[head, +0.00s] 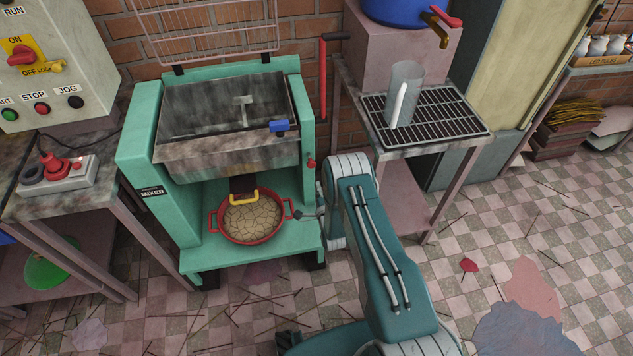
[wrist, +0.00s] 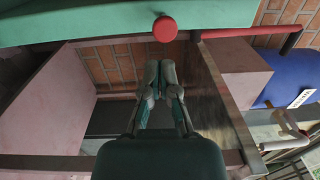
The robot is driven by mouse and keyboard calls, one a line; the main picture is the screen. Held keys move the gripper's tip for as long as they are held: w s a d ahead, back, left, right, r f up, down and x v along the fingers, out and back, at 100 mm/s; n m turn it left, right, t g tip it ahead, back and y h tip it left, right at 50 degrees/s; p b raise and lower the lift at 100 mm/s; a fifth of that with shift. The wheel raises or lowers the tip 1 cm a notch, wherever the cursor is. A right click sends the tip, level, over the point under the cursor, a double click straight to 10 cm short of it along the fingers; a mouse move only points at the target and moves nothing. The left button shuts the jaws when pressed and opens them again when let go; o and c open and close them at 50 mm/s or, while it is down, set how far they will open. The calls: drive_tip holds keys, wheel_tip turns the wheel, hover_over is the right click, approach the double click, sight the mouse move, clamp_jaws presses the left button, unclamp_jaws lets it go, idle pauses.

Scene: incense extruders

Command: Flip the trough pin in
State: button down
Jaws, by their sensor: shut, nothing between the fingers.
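The teal mixer (head: 135,155) holds a grey metal trough (head: 225,160). A small round red knob, which looks like the trough pin (head: 311,163), sits on the mixer's right side post. In the wrist view the red pin (wrist: 165,29) stands out from the teal frame (wrist: 90,22), just beyond my fingertips. My gripper (head: 300,214) is low beside the mixer's right side, below the pin and near the red pan. In the wrist view my gripper (wrist: 155,88) has its fingers together and empty, apart from the pin. My arm hides part of the mixer's right side.
A red pan (head: 272,233) of cracked dough sits under the trough. A red lever (head: 323,80) rises at the mixer's right. A rack table (head: 430,115) with a clear cylinder (head: 404,92) stands to the right. Sticks litter the checkered floor (head: 470,220).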

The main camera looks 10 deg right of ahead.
drive_tip(key=s, duration=0.6)
drive_tip(key=shift+s+f, duration=0.15)
drive_tip(key=shift+s, duration=0.25)
drive_tip(key=shift+d, duration=0.1)
drive_tip(key=w+r+n+g, duration=0.2)
drive_tip(key=w+r, duration=0.2)
drive_tip(key=r, duration=0.4)
drive_tip(key=w+r+n+g, duration=0.1)
drive_tip(key=w+r+n, duration=0.1)
drive_tip(key=w+r, duration=0.5)
drive_tip(key=s+r+n+g, duration=0.1)
drive_tip(key=s+r+n, duration=0.15)
drive_tip(key=r, duration=0.65)
drive_tip(key=s+r+n+g, duration=0.2)
drive_tip(key=s+r, duration=0.1)
drive_tip(key=r, duration=0.5)
drive_tip(key=s+r+n+g, duration=0.25)
drive_tip(key=s+r, duration=0.55)
drive_tip(key=s, duration=0.4)
drive_tip(key=s+r+n+g, duration=0.2)
drive_tip(key=s+r+n, duration=0.35)
drive_tip(key=s, duration=0.75)
drive_tip(key=s+r+n+g, duration=0.1)
drive_tip(key=s+r+g, duration=0.1)
drive_tip(key=s, duration=0.9)
drive_tip(key=shift+s+h, duration=0.3)
